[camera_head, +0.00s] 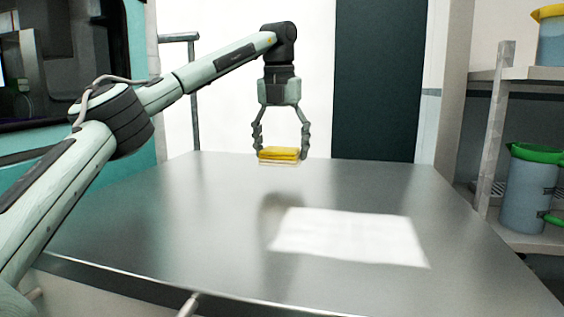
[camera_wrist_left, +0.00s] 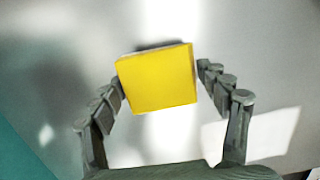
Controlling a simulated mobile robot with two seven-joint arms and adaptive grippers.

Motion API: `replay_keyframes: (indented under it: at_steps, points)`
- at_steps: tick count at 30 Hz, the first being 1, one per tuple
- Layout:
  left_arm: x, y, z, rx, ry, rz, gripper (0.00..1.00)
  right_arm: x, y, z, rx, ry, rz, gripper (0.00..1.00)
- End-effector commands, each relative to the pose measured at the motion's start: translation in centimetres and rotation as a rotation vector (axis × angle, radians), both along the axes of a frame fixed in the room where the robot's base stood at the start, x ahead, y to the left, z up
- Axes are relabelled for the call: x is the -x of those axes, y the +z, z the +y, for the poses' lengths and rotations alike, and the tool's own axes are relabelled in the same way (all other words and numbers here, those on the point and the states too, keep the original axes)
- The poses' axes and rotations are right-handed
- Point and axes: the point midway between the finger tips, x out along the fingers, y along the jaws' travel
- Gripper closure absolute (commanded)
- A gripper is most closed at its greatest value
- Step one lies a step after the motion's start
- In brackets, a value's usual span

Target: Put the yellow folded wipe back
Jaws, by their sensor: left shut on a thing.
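The yellow folded wipe (camera_head: 279,153) is a flat, layered square block at the far part of the metal table (camera_head: 150,220). My left gripper (camera_head: 281,152) points down and is shut on the wipe, with one finger at each side of it. In the left wrist view the wipe (camera_wrist_left: 157,79) lies slightly tilted between the two fingers (camera_wrist_left: 160,90), its yellow face toward the camera. I cannot tell exactly how far its underside is from the table top. My right gripper is not in view.
A bright white patch (camera_head: 350,236) lies on the table; I cannot tell if it is a sheet or light. The rest of the table top looks clear. At the right, a shelf (camera_head: 520,73) holds a bucket with a green rim (camera_head: 530,190) and one with a yellow rim (camera_head: 552,40).

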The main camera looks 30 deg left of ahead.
Motion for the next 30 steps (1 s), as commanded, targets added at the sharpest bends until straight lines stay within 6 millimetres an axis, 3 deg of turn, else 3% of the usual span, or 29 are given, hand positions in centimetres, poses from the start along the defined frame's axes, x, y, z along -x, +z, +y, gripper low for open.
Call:
replay_keyframes:
  at_steps: [7,15,27,28,30]
  points:
    - [-0.4,-2.8,0.1,-0.002,-0.001,0.001,0.48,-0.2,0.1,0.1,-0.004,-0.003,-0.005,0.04]
    - [-0.4,-3.9,0.0,0.000,0.000,-0.001,0.48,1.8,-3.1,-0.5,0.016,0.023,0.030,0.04]
    - [-0.4,-4.4,0.0,0.000,0.000,0.000,0.48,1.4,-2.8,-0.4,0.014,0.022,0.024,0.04]
    - [-0.4,-4.4,0.0,0.000,0.000,-0.001,0.24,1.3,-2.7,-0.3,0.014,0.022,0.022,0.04]
    - [-0.4,-4.3,0.0,0.000,0.000,-0.001,0.15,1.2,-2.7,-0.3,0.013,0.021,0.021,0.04]
